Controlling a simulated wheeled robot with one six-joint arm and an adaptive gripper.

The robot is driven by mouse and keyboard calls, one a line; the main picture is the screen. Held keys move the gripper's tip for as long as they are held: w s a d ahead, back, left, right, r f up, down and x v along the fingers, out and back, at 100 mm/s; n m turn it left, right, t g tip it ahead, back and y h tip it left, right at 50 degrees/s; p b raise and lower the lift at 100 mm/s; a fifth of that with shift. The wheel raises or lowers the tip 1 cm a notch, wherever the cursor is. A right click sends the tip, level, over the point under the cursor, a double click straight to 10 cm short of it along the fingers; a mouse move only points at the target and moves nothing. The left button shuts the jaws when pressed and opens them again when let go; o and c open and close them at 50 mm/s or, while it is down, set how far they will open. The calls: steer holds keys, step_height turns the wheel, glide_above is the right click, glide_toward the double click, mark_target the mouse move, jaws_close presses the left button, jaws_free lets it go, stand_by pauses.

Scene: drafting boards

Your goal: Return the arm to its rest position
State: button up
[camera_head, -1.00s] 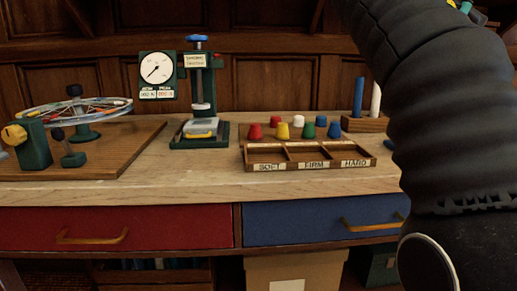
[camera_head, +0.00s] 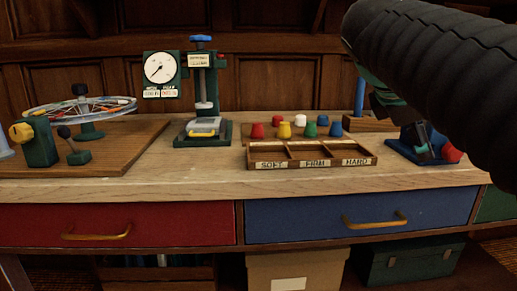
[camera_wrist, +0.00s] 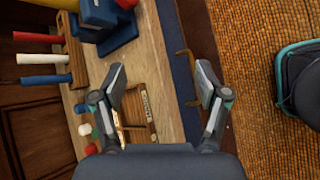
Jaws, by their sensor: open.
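My arm in its black sleeve (camera_head: 440,75) slants across the upper right of the head view. My gripper (camera_wrist: 160,78) shows in the wrist view with its two fingers wide apart and nothing between them. It is above the bench's front edge, with the bench top, drawer front and floor behind it. I cannot clearly make out the fingers in the head view.
The bench holds a sorting tray (camera_head: 310,163), several coloured caps (camera_head: 284,131), a gauge press (camera_head: 203,100), a spoked wheel (camera_head: 80,108) and a blue device (camera_head: 410,145). Rods (camera_wrist: 45,59) stand in a wooden rack. A dark bag (camera_wrist: 300,85) lies on the carpet.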

steer(key=s+a+f+m+y, duration=0.2)
steer(key=s+a+f+m, duration=0.2)
steer(key=f, duration=0.6)
steer(key=s+a+f+m+y, duration=0.3)
steer(key=s+f+m, duration=0.2)
steer(key=f, duration=0.5)
steer(key=s+a+f+m+y, duration=0.3)
steer(key=s+a+f+m, duration=0.1)
steer(key=f, duration=0.6)
steer(key=shift+s+a+m+t, duration=0.25)
steer(key=shift+a+m+t, duration=0.05)
steer(key=shift+m, duration=0.2)
